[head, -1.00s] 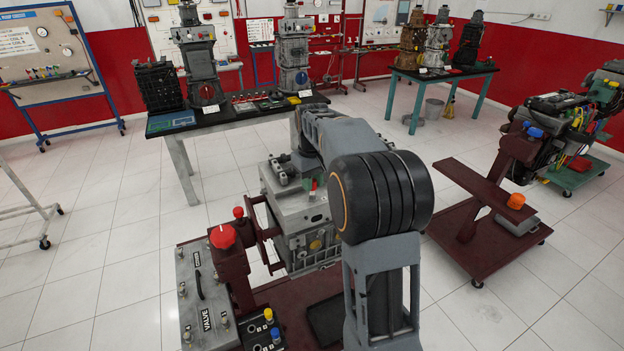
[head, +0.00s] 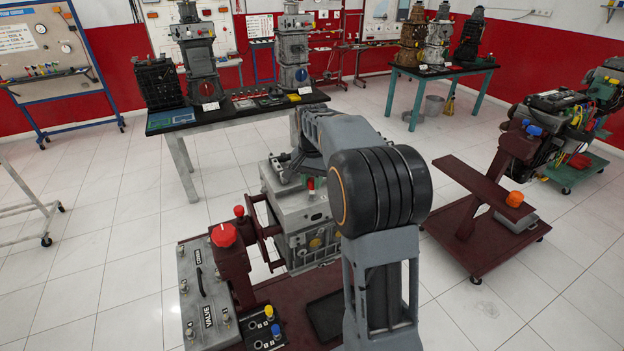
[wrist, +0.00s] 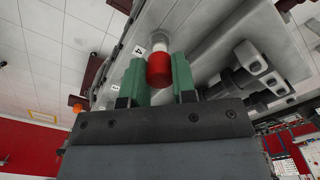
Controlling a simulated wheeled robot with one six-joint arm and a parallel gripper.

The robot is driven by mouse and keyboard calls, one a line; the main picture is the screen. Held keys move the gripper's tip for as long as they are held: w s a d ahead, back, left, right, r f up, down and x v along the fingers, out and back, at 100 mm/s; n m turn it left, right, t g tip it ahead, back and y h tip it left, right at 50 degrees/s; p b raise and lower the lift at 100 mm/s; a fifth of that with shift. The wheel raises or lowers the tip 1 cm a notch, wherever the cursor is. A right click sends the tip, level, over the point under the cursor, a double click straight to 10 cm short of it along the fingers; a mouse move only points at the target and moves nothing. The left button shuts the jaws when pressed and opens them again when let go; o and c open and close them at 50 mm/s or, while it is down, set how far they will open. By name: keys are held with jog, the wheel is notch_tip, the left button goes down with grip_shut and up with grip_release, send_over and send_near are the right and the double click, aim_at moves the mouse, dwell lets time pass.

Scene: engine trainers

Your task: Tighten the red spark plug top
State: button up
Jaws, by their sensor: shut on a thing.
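The red spark plug top (wrist: 159,70) has a white neck and sits on the grey engine block in the wrist view. My gripper (wrist: 160,78) has two green fingers, one on each side of the red top, and is shut on it. In the head view the red top (head: 311,184) shows as a small red spot on top of the grey engine (head: 300,212). My arm hides part of the engine there, and the fingers are hard to make out.
The engine sits on a dark red stand with a valve panel (head: 207,315) and a red knob (head: 223,234) at its left. Another dark red stand (head: 480,245) is at right. A table (head: 230,117) with engine models stands behind. Tiled floor lies open at left.

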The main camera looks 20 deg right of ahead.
jog(key=m, duration=0.4)
jog(key=shift+m, duration=0.3)
jog(key=m, duration=0.3)
jog(key=shift+m, duration=0.3)
jog(key=m, duration=0.3)
jog(key=shift+m+p, duration=0.3)
jog(key=shift+m, duration=1.8)
jog(key=o, duration=0.9)
jog(key=shift+o, duration=0.2)
